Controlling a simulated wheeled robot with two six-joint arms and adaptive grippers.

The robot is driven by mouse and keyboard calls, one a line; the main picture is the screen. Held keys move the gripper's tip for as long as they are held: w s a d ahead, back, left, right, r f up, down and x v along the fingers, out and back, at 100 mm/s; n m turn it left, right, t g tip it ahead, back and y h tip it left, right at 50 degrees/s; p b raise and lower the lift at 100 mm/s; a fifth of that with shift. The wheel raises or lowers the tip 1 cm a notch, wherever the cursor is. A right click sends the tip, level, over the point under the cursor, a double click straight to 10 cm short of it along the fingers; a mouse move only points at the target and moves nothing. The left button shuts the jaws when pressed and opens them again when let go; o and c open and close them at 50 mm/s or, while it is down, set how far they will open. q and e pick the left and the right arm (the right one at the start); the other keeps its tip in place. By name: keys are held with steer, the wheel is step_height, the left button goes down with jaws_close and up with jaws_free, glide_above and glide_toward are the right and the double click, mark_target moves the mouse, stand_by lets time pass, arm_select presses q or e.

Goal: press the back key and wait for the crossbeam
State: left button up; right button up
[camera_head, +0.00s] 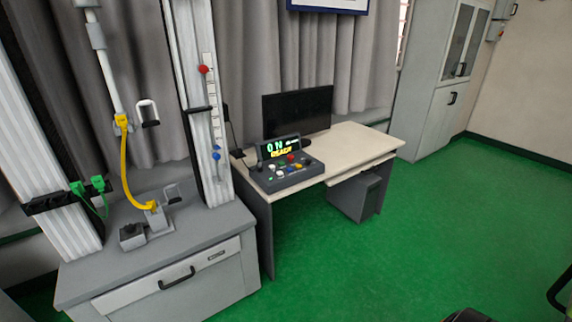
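The control box (287,174) stands on the desk, with several coloured keys on its sloped top; the labels are too small to read, so I cannot tell which is the back key. Its display (279,149) shows "0 N" and "READY". The test machine has a left column (62,170) and a right column (203,110). A rod (108,70) hangs between them, with a yellow strap (125,170) running from its lower end to a grey base fixture (155,216). I cannot make out the crossbeam; the machine's top is cut off. Neither gripper shows.
A monitor (297,112) stands behind the control box on the desk (350,144). A dark box (356,195) is under the desk. A grey cabinet (436,82) stands at the back right. The green floor (420,235) right of the desk is clear; dark partial shapes show at the bottom right.

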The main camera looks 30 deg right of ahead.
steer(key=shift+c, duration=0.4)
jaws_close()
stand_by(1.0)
